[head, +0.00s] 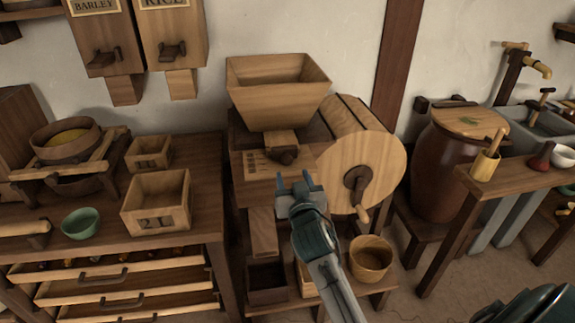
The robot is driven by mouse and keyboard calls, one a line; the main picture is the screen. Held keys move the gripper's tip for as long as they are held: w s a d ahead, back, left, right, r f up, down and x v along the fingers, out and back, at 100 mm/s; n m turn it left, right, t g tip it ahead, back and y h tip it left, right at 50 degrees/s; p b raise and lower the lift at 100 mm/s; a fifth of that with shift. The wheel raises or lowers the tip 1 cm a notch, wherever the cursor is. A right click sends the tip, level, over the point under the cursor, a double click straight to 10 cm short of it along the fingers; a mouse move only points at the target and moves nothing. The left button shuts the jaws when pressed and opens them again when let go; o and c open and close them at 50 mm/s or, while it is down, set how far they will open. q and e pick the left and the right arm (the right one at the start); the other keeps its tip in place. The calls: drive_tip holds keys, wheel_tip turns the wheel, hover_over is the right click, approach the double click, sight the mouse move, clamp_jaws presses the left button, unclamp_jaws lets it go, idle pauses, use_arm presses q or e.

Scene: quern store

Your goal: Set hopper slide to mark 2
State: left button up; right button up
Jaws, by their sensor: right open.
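The wooden hopper (278,92) sits on top of the quern at the middle of the head view. Below its front, the hopper slide (281,139) sticks out with a dark knob (286,156) at its end. A pale plate with dark marks (256,162) is left of the knob; the marks are too small to read. My right gripper (295,177) is open and empty, just below and in front of the knob, and appears apart from it.
The round-ended wooden drum (362,170) with its crank (358,185) is close to the right of my right gripper. A wooden bowl (371,258) stands on the lower shelf. Left is a table with boxes (157,203) and a green bowl (81,223).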

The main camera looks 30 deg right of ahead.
sight(287, 161)
drive_tip(key=x, duration=0.6)
drive_tip(key=shift+w, duration=0.2)
use_arm(q)
drive_tip(key=shift+s+a+f, duration=0.1)
drive_tip(key=shift+s+f, duration=0.05)
drive_tip(key=shift+f, duration=0.4)
drive_tip(key=shift+s+f, duration=0.15)
drive_tip(key=shift+f, duration=0.35)
use_arm(e)
drive_tip(key=shift+c, duration=0.2)
